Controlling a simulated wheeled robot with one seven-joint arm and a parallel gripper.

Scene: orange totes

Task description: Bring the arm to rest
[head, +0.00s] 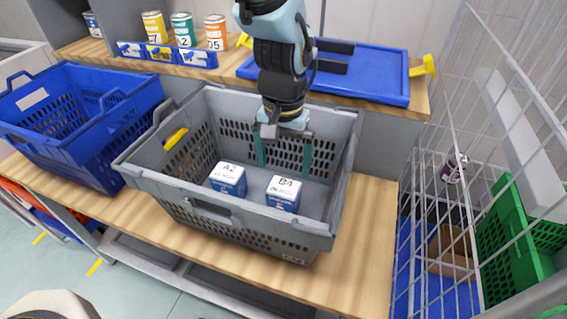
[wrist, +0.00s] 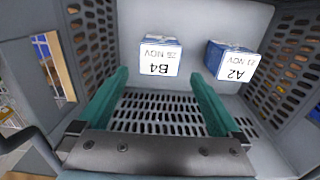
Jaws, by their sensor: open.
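My gripper (head: 284,153) hangs from above into the grey crate (head: 245,212), near its back wall. Its two green fingers are spread apart with nothing between them, which also shows in the wrist view (wrist: 160,97). Inside the crate stand two blue-and-white boxes, A2 (head: 228,180) on the left and B4 (head: 283,194) on the right. In the wrist view, B4 (wrist: 160,57) and A2 (wrist: 232,60) stand beyond the fingertips, apart from them. My arm reaches down over the back shelf.
A blue crate (head: 75,120) stands left of the grey one on the wooden bench (head: 360,240). Several cans, a blue label strip (head: 165,54) and a blue tray (head: 385,75) occupy the back shelf. A white wire cage (head: 450,110) rises at right.

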